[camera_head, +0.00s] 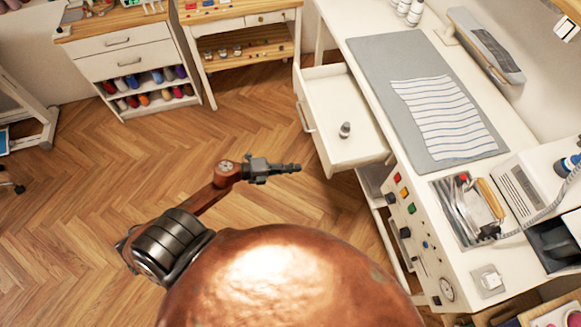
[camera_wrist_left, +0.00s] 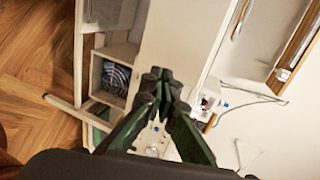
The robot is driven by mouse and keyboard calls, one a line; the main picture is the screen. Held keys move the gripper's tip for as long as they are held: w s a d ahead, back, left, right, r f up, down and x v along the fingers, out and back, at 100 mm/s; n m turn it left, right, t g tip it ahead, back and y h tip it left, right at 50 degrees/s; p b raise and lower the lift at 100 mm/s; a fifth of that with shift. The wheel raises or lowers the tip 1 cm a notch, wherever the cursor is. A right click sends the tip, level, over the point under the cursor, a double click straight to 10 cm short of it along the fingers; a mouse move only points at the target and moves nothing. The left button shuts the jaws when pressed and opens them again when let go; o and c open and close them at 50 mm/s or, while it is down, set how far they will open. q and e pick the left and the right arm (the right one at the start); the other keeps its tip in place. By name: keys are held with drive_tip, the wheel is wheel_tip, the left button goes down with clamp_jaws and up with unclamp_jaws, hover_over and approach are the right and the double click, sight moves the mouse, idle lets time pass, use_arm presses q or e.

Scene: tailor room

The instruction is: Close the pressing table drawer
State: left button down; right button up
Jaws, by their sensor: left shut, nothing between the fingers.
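The pressing table drawer (camera_head: 342,112) is white and stands pulled out from the left side of the white pressing table (camera_head: 338,18). A small dark-topped bottle (camera_head: 345,130) stands inside it. The drawer's handle (camera_head: 305,117) is on its left-facing front. My left gripper (camera_head: 298,168) is shut and empty, over the floor just left of the drawer's near corner, apart from the drawer front as far as I can tell. In the left wrist view its dark fingers (camera_wrist_left: 165,82) meet at the tips. My right gripper is in neither view.
A grey pad (camera_head: 375,60) with striped cloth (camera_head: 448,118) lies on the table. A control panel (camera_head: 408,205) with coloured buttons is on its near side. An iron (camera_head: 490,205) rests at the right. A white cabinet (camera_head: 125,62) stands at the back left. The wooden floor (camera_head: 70,220) is clear.

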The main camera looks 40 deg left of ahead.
sight(325, 164)
use_arm(q)
drive_tip(key=x, duration=0.5)
drive_tip(key=r+x, duration=0.1)
drive_tip(key=x, duration=0.2)
drive_tip(key=shift+w+d+f, duration=0.1)
drive_tip(key=shift+w+d, duration=0.2)
drive_tip(key=shift+w, duration=0.15)
drive_tip(key=shift+w+d, duration=0.2)
drive_tip(key=shift+w, duration=0.1)
